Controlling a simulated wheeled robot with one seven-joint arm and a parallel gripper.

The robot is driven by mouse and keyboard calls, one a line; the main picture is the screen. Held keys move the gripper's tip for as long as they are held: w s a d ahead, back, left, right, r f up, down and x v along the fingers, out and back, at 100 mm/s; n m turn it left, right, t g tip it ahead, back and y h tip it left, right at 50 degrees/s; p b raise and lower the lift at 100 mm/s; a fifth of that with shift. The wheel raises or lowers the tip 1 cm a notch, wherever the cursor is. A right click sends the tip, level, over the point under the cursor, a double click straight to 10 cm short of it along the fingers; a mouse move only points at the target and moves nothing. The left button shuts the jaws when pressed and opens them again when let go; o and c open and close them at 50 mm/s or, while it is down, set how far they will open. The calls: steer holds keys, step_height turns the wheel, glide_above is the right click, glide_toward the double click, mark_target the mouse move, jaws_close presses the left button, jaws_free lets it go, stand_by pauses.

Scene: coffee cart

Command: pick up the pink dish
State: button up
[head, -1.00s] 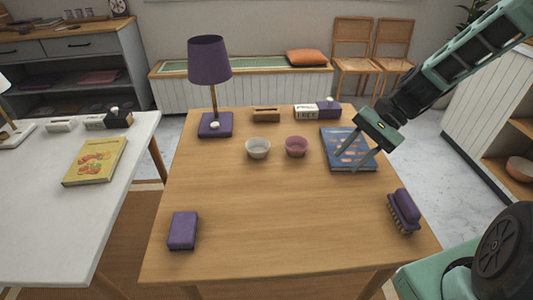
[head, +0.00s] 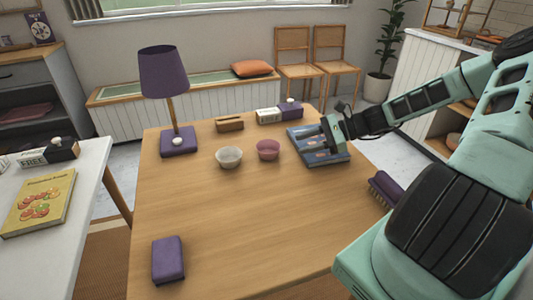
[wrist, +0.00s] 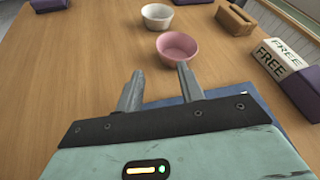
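The pink dish (head: 268,150) is a small round bowl standing upright on the wooden table (head: 220,215), just right of a similar white bowl (head: 229,158). In the wrist view the pink dish (wrist: 178,46) lies just beyond my fingertips, with the white bowl (wrist: 157,16) behind it. My gripper (head: 325,132) is over the blue book (head: 318,157), to the right of the dish and apart from it. In the wrist view my gripper (wrist: 157,74) has its two fingers spread with nothing between them.
A purple lamp (head: 163,72) stands at the table's back left. A brown block (head: 229,124) and a FREE sign block (head: 268,115) lie behind the bowls. A purple brush (head: 384,189) is at the right edge, a purple block (head: 168,260) at front left. The middle front is clear.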

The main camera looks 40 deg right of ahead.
glide_toward(264, 154)
steer(key=shift+w+a+f, duration=0.85)
steer(key=shift+a+f, duration=0.05)
steer(key=shift+r+x, duration=0.2)
steer(key=shift+x, duration=2.4)
jaws_close()
